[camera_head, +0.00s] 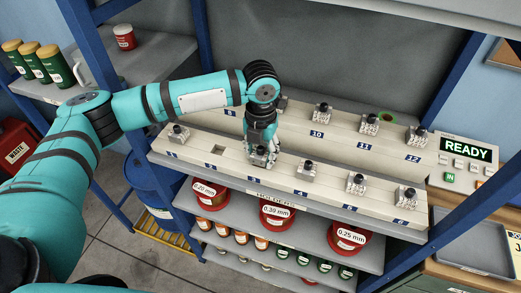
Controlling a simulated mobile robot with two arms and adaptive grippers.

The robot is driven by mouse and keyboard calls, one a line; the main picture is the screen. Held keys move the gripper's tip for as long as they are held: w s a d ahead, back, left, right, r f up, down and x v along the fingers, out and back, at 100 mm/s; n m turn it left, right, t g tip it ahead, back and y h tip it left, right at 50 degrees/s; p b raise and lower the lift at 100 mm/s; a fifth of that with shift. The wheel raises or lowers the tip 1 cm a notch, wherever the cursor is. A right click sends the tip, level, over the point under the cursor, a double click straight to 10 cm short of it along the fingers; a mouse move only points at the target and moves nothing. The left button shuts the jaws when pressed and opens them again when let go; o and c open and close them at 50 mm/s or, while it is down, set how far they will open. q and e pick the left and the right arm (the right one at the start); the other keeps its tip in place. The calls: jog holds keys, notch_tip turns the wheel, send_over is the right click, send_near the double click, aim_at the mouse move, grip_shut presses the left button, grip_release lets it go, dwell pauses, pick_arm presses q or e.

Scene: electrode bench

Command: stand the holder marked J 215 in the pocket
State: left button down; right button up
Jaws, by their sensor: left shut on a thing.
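My left gripper (262,149) points down over the front row of the stepped rack (325,165), around position 3. It is shut on a small metal holder with a dark knob (261,158). I cannot tell whether this holder sits in its place or is just above it. An empty square pocket (218,150) shows to the left of the gripper, near the number 2. The marking J 215 is not readable on any holder. My right gripper is out of view.
Holders stand on the back row at 10 (322,113) and 11 (369,124), and near 12 (415,138); one behind my wrist is partly hidden. A READY display (467,149) and a grey tray (473,245) are at right. Blue posts (205,60) frame the rack.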

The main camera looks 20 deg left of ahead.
pick_arm(q)
jog(key=shift+f, duration=0.3)
jog(key=c, duration=0.6)
grip_release()
jog(key=shift+c, duration=0.2)
notch_tip(320, 180, up, 12)
dwell(0.4)
